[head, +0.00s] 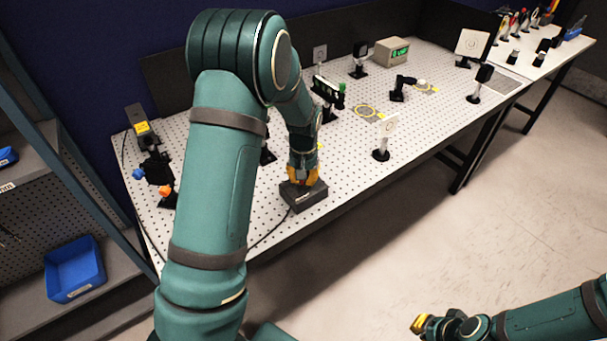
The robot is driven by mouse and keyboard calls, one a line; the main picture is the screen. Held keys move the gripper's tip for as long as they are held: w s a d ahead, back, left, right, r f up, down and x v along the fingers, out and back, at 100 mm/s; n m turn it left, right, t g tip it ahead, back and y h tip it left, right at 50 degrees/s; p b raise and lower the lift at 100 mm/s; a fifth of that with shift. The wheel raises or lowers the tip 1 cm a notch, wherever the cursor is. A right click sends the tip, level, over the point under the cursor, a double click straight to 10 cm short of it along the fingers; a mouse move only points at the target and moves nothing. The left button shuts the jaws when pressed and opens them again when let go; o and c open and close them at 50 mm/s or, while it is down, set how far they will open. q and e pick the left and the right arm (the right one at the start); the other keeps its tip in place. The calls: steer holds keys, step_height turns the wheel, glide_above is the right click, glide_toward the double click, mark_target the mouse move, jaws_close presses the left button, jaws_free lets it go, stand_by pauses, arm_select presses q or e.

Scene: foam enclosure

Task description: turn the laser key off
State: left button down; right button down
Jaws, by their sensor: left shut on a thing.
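A dark box (306,200), which looks like the laser's key box, stands near the front edge of the perforated optical table (357,169). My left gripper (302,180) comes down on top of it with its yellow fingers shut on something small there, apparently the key. The fingers hide the key, so its angle cannot be told. A black device with a yellow label (142,128), perhaps the laser, sits at the table's far left. My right gripper (416,324) is low at the bottom right, away from the table; its finger gap is too small to judge.
Several optics mounts stand on the table, including a white card on a post (384,136) and a mount with orange and blue knobs (158,172). A beige meter with a green display (392,52) is at the back. A blue bin (75,270) is on the left shelf.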

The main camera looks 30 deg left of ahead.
arm_select(q)
steer(key=n+p, duration=0.2)
steer(key=n, duration=0.3)
steer(key=shift+n, duration=0.3)
steer(key=shift+n+p, duration=0.95)
steer(key=shift+n, duration=1.05)
steer(key=shift+f, duration=0.1)
steer(key=c, duration=1.1)
jaws_free()
step_height(320, 180, up, 12)
steer(key=shift+r, duration=0.1)
